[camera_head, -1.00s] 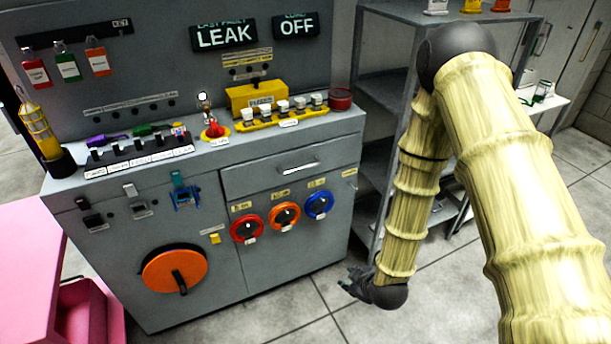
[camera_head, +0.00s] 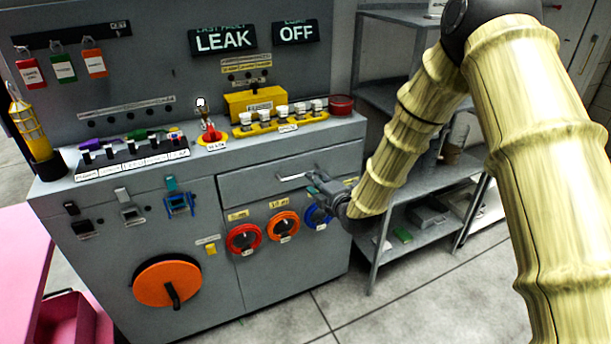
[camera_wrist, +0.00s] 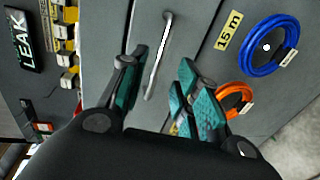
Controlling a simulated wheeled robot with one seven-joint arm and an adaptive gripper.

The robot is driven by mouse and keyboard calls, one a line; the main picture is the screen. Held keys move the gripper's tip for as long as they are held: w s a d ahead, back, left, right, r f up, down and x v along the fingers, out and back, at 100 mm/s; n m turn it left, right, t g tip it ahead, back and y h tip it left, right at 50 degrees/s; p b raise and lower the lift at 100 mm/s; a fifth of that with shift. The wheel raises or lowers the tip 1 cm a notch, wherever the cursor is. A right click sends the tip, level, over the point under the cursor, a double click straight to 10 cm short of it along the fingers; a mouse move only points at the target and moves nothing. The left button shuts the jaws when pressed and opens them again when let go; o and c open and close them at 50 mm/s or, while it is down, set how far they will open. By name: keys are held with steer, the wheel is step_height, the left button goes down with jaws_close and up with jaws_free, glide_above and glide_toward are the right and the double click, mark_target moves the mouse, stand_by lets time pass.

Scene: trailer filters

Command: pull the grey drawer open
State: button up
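The grey drawer (camera_head: 248,190) is a wide flat front below the right part of the cabinet top; it looks shut. Its pale bar handle (camera_head: 291,178) sticks out from the front. In the wrist view the handle (camera_wrist: 161,52) runs up the picture between the lines of my two fingers. My gripper (camera_head: 316,182) is at the right end of the handle. In the wrist view my gripper (camera_wrist: 156,84) is open, with teal pads on either side of the handle's near end. I cannot tell whether a pad touches it.
A big orange disc (camera_head: 167,281) is at lower left. A grey shelf rack (camera_head: 421,238) stands right of the cabinet, close to my arm. Floor (camera_head: 300,325) in front is clear.

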steer(key=x, duration=0.8)
jaws_close()
